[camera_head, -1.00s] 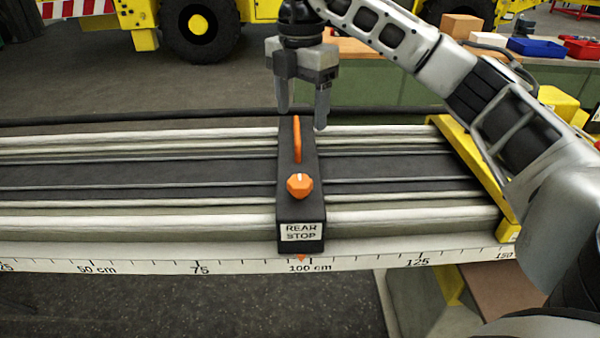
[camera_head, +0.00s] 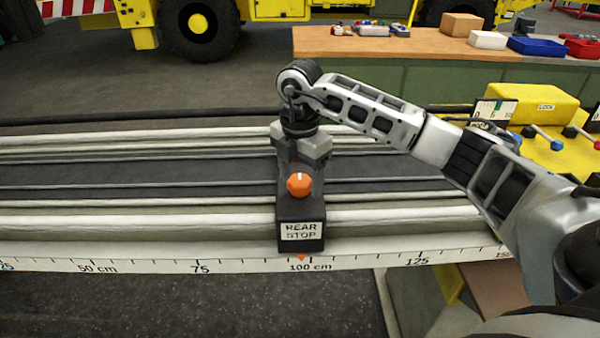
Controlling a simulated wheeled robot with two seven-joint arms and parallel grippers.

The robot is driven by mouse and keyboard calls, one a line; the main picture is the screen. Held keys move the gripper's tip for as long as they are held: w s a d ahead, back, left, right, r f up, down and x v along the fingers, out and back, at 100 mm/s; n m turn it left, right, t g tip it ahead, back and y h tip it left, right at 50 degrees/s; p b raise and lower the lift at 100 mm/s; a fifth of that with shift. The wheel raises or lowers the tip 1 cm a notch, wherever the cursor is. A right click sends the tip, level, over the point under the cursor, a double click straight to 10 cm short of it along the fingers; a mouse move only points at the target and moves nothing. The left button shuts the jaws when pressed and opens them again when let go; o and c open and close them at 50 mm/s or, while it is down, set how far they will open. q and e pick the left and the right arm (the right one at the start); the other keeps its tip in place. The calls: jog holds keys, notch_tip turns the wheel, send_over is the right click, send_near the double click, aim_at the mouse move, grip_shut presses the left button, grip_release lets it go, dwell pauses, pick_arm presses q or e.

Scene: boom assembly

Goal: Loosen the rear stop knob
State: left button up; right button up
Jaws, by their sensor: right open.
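The rear stop (camera_head: 301,213) is a dark block with a "REAR STOP" label, set across the rail. My right gripper (camera_head: 299,182) is open and lowered over the stop from behind. Its fingers come down on either side of the block near the knob; I cannot tell whether they touch anything. The orange bar on top of the stop is hidden behind the gripper. My left gripper is not in view.
The ruler (camera_head: 198,268) runs along the rail's front edge, and the stop's orange pointer (camera_head: 301,257) is near 100 cm. A yellow panel (camera_head: 545,150) with levers is at right. A wooden-topped bench (camera_head: 420,47) with bins stands behind.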

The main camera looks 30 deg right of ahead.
jog(key=c, duration=1)
